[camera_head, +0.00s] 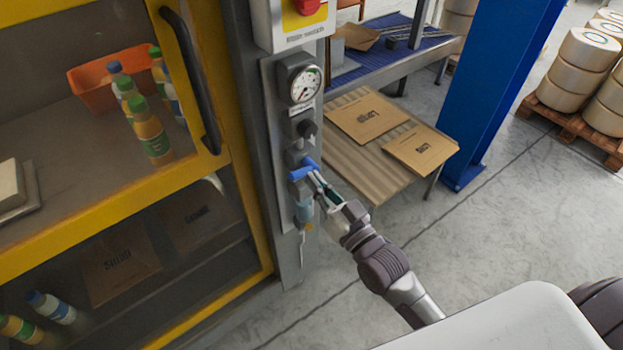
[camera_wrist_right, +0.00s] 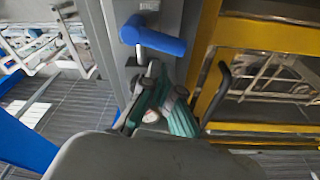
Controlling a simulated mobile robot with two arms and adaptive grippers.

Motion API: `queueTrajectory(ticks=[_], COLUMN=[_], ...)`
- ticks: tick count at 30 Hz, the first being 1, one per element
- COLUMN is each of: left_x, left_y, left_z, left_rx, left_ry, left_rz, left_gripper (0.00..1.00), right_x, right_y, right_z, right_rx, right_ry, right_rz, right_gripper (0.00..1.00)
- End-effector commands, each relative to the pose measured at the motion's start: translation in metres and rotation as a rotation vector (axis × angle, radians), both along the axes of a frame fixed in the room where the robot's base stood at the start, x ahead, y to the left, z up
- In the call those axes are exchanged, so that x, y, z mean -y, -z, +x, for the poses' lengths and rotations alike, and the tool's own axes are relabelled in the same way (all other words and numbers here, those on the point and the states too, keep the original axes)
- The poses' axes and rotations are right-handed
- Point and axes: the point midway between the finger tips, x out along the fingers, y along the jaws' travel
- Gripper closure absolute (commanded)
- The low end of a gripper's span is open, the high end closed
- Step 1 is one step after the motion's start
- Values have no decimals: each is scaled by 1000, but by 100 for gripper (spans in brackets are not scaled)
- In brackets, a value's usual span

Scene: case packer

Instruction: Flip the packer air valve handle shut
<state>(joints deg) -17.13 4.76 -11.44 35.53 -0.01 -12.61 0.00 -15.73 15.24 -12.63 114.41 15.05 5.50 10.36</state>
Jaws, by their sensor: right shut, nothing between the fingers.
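The blue air valve handle (camera_head: 301,174) is on the grey panel post, below the pressure gauge and a black knob. In the right wrist view the handle (camera_wrist_right: 157,38) lies crosswise, slightly slanted, near the top. My right gripper (camera_head: 317,180) is shut and empty, with its fingertips close to the handle at its right. In the right wrist view its fingertips (camera_wrist_right: 151,72) are just below the handle in the picture; I cannot tell whether they touch it. My left gripper is not in view.
The grey post (camera_head: 291,262) carries the gauge (camera_head: 301,84) and a red knob on a yellow plate. The yellow-framed packer door with its black pull handle (camera_head: 192,80) is at the left. A slatted table (camera_head: 372,177) with flat cartons and a blue column (camera_head: 502,90) are at the right.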

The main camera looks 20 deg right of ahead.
Motion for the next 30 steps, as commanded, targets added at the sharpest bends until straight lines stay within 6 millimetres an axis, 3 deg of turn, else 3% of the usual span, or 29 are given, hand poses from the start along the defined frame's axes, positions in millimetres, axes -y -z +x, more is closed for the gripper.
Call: queueTrajectory(ticks=[6, 16, 24, 30], left_x=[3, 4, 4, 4], left_y=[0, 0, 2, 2], left_z=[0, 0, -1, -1], left_rx=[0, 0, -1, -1], left_ry=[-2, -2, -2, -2], left_rz=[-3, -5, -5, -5], left_gripper=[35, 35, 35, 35], right_x=[-6, -7, -12, -12], right_y=[8, 9, 24, 24], right_z=[11, 12, 17, 17], right_rx=[2, 3, 94, 98], right_ry=[0, 0, 0, 0], right_rz=[0, -3, -255, -265], right_gripper=[100, 100, 100, 100])
